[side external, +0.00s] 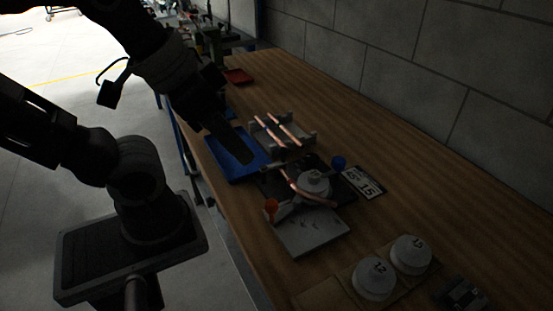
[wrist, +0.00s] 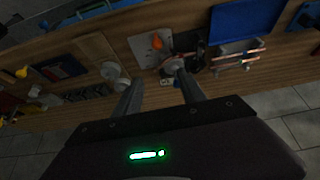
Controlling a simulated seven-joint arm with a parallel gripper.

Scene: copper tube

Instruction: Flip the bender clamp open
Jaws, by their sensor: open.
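The tube bender (side external: 314,183) sits on the bench with a round grey former, a dark body and a pale base plate (side external: 312,233). A copper tube (side external: 318,197) lies across it beside the former. I cannot make out clearly how the clamp stands. My gripper (side external: 246,158) hangs above the blue tray, up and left of the bender. In the wrist view my gripper (wrist: 160,92) is open and empty, with the bender (wrist: 173,66) beyond the fingers.
A blue tray (side external: 232,172) and a rack (side external: 308,139) with copper tubes (side external: 285,129) stand behind the bender. A card marked 15 (side external: 363,182) lies to its right. Round formers 12 (side external: 374,279) and 13 (side external: 410,255) sit in front. Bench along the wall is clear.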

